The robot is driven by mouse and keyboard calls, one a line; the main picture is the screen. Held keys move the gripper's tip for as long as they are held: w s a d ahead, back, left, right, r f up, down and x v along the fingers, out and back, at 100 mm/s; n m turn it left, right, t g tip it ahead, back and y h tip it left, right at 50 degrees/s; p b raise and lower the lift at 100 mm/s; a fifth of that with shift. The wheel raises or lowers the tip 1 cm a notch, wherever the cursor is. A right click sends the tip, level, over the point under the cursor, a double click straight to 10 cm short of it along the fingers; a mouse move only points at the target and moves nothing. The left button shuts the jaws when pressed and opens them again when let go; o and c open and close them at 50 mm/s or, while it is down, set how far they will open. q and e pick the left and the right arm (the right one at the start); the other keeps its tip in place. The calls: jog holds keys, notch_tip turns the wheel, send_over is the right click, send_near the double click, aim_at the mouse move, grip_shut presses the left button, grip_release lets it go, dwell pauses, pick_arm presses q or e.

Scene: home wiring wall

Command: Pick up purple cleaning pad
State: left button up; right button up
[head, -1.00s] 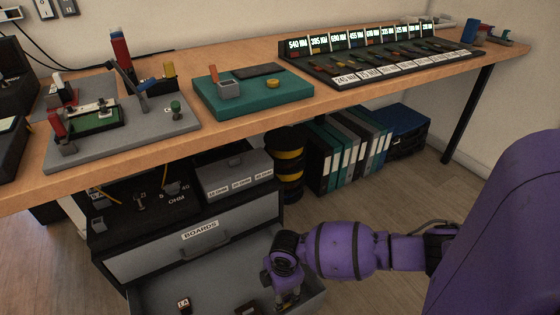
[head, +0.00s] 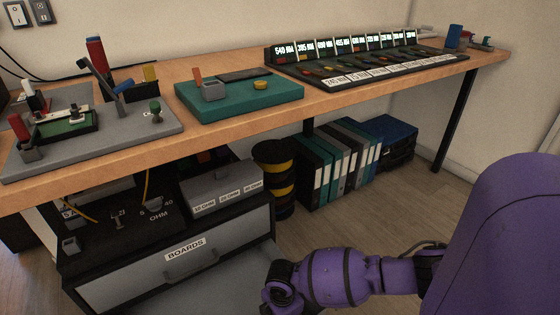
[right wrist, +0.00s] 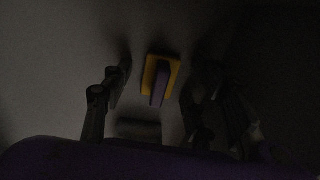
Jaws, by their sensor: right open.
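The cleaning pad (right wrist: 158,90), a small block with a yellow base and a purple upper part, shows in the dark right wrist view. It lies on a plain grey surface, between and ahead of the fingertips. My right gripper (right wrist: 165,76) is open around that line of sight, with no visible contact with the pad. In the head view my purple right arm reaches to the bottom edge, over the open drawer marked BOARDS (head: 185,248); its fingers are cut off there. The pad is not visible in the head view. My left gripper is not in view.
The wooden workbench (head: 230,118) overhangs the drawer unit. A dark block (right wrist: 140,130) is near the pad. Floor at right is clear.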

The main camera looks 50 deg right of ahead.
jog(key=c, duration=1)
jog(key=shift+r, duration=0.1)
notch_tip(320, 180, up, 9)
jog(key=p, duration=0.4)
jog(key=shift+f+p, duration=0.2)
jog(key=shift+p, duration=0.2)
jog(key=shift+r+p, duration=0.3)
jog(key=shift+r, duration=0.3)
